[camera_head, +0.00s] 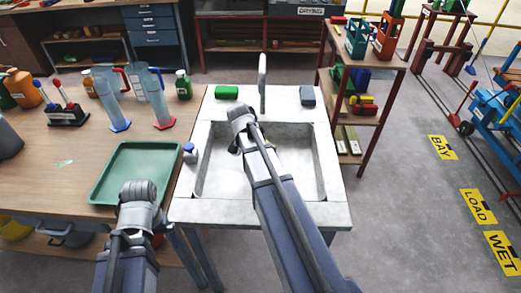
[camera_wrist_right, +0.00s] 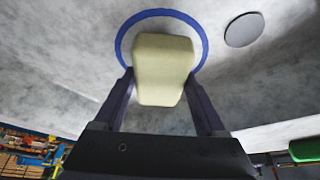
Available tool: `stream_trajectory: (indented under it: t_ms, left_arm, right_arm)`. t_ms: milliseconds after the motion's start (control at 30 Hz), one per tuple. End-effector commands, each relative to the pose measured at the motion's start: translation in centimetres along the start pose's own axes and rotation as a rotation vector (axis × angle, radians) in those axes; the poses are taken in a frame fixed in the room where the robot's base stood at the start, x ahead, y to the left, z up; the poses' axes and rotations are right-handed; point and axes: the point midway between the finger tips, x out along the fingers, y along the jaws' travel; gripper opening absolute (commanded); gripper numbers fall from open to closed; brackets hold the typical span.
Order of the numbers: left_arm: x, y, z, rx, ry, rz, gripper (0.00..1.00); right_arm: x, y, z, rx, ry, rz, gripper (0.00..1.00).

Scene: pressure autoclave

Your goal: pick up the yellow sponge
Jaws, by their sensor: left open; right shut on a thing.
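The pale yellow sponge (camera_wrist_right: 163,68) stands between the two dark fingers of my right gripper (camera_wrist_right: 162,82) in the right wrist view. The right gripper is shut on it, inside the sink basin (camera_head: 212,165). A blue ring (camera_wrist_right: 121,48) on the grey basin surface shows around the sponge's upper part in that view. In the head view my right arm covers the sponge and most of that gripper. My left gripper (camera_head: 138,192) is over the near edge of the table by the green tray; it is open, though its fingers hardly show.
A green block (camera_head: 226,92) and a grey-blue block (camera_head: 308,96) lie on the sink's back rim, either side of the tap (camera_head: 262,82). A shelf (camera_head: 378,120) stands right.

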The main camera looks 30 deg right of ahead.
Motion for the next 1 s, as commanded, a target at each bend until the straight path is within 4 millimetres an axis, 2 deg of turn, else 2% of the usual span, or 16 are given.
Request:
stream_trajectory:
  t_ms: [33,400,500,633,900,933,1000]
  left_arm:
    - [-1.3,-0.1,0.1,0.0,0.0,0.0,1.0]
    - [-7.0,-0.7,0.4,0.0,0.0,0.0,1.0]
    - [-8.1,-0.8,0.5,0.0,0.0,0.0,1.0]
    - [-8.7,-0.8,0.5,0.0,0.0,0.0,1.0]
    - [-8.6,-0.8,0.5,0.0,0.0,0.0,1.0]
    - [-8.6,-0.8,0.5,0.0,0.0,0.0,1.0]
    - [-8.6,-0.8,0.5,0.0,0.0,0.0,1.0]
  right_arm:
    - [-1.2,0.0,-0.5,0.0,0.0,0.0,0.13]
    - [-6.5,0.0,-2.7,0.0,0.0,0.0,0.13]
    - [-7.5,0.0,-3.1,0.0,0.0,0.0,0.13]
    - [-8.1,0.0,-3.4,0.0,0.0,0.0,0.13]
    - [-8.0,0.0,-3.3,0.0,0.0,0.0,0.13]
    - [-8.0,0.0,-3.3,0.0,0.0,0.0,0.72]
    - [-8.0,0.0,-3.3,0.0,0.0,0.0,0.64]
